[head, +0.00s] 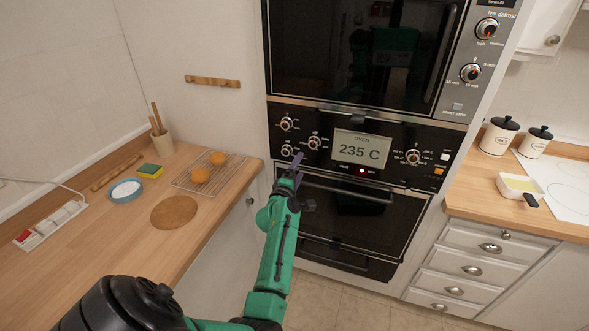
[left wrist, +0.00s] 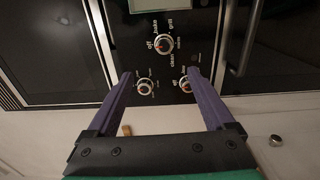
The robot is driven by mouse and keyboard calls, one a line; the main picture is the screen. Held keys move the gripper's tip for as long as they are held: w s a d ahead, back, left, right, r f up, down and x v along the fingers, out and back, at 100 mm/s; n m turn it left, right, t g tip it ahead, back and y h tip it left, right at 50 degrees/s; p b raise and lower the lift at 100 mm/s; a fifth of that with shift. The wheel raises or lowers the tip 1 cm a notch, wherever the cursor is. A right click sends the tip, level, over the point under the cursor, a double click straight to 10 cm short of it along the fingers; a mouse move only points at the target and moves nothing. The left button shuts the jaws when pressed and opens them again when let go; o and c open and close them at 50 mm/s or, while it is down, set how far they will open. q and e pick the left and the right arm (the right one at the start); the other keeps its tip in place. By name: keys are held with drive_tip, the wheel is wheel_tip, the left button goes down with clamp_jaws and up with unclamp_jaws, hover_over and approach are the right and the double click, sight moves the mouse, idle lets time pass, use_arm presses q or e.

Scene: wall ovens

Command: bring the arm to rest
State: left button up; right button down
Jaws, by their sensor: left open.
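My left arm, green and black, reaches up from the bottom of the head view to the wall oven (head: 400,128). Its gripper (head: 295,170) is in front of the left part of the oven's control panel, just below the lower left knob (head: 287,151). In the left wrist view the two purple fingers of the gripper (left wrist: 158,76) are spread apart with nothing between them. Two small knobs (left wrist: 145,86) show near the fingertips, and a larger knob (left wrist: 163,44) is beyond them. I cannot tell whether a finger touches the panel. My right gripper is not in view.
The oven display (head: 361,149) reads 235 C, with a red light below it. A microwave (head: 365,50) sits above. The left counter (head: 100,245) holds a wire rack (head: 187,178) with orange round items, a blue bowl (head: 126,191) and a sponge (head: 150,171). Drawers (head: 470,255) stand at right.

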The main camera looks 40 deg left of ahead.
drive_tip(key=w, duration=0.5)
use_arm(q)
drive_tip(key=s+d+f+m+g+h+b, duration=0.1)
drive_tip(key=s+d+f+m+g+h, duration=0.2)
drive_tip(key=f, duration=0.8)
drive_tip(key=s+d+f+m+g+b, duration=0.25)
drive_tip(key=d+f+m, duration=0.25)
drive_tip(key=f, duration=0.7)
drive_tip(key=s+d+f+m+g+h+b, duration=0.15)
drive_tip(key=s+d+f+m, duration=0.25)
drive_tip(key=f, duration=0.7)
drive_tip(key=s+d+f+m+g+h+b, duration=0.1)
drive_tip(key=s+d+f+m+g, duration=0.15)
drive_tip(key=s+f, duration=0.6)
drive_tip(key=s+d+f+m+g, duration=0.15)
drive_tip(key=s+f+m, duration=0.25)
drive_tip(key=s+f, duration=0.4)
drive_tip(key=s+f+m+g+b, duration=0.1)
drive_tip(key=s+f+m+g, duration=0.1)
drive_tip(key=s, duration=0.9)
drive_tip(key=s+a+f+m+g+b, duration=0.1)
drive_tip(key=s+f+m+g, duration=0.2)
drive_tip(key=s, duration=0.8)
drive_tip(key=shift+f+m, duration=0.45)
drive_tip(key=shift+f, duration=0.25)
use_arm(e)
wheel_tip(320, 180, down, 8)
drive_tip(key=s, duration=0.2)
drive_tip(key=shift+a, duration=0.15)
